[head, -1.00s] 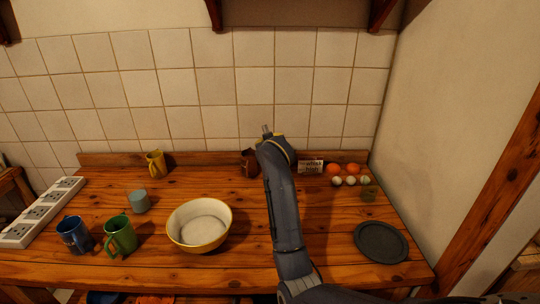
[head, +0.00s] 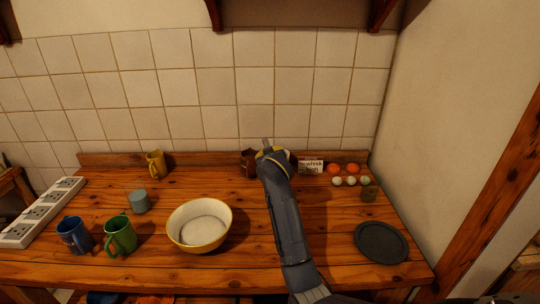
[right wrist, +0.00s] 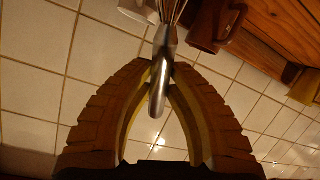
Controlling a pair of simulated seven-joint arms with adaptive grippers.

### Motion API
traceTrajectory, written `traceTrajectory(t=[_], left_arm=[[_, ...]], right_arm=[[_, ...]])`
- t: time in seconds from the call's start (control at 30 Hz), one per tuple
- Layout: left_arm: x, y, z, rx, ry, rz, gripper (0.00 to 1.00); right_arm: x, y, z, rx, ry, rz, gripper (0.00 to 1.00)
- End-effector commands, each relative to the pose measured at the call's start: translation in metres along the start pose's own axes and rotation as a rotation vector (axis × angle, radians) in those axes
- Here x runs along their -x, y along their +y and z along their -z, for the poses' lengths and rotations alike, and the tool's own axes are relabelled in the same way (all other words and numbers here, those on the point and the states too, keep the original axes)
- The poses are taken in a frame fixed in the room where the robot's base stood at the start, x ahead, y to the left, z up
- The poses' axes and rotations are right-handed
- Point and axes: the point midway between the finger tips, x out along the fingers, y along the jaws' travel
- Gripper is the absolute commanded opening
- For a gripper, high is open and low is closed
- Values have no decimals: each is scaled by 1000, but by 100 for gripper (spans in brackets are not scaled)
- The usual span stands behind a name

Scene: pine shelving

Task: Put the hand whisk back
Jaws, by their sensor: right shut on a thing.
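The hand whisk (right wrist: 157,98) shows in the right wrist view as a shiny metal handle with the start of thin wires at the top edge; its far end is out of frame. My right gripper (right wrist: 161,78) is shut on the handle, one finger on each side. In the head view my right gripper (head: 268,152) is near the tiled wall, mostly hidden by my arm. A small metal tip above it may be the handle's end. A white card reading "whisk" (head: 311,167) stands at the counter's back, right of it. My left gripper is not in view.
A brown mug (head: 248,161) stands close left of my right gripper. Eggs (head: 351,181), oranges (head: 353,168) and a dark plate (head: 381,242) are to the right. A bowl (head: 199,226) and several mugs are left. The counter's front middle is clear.

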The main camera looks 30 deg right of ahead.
Motion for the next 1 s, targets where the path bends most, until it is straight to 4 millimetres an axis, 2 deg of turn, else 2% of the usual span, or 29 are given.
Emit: traceTrajectory(t=[0.07, 0.1, 0.23, 0.67, 0.77, 1.0], left_arm=[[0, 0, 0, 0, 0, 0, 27], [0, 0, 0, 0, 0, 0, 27], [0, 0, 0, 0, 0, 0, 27], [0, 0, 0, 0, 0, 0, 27], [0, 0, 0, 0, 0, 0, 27], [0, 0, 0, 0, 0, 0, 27]], right_arm=[[-1, -1, -2, 0, -1, 1, 0], [-1, -1, -2, 0, 0, 0, 22], [-1, -1, -2, 0, 0, 0, 37], [5, 0, 1, 0, 0, 0, 38], [17, 0, 1, -2, 1, 0, 38], [59, 0, 1, -4, 1, 1, 38]])
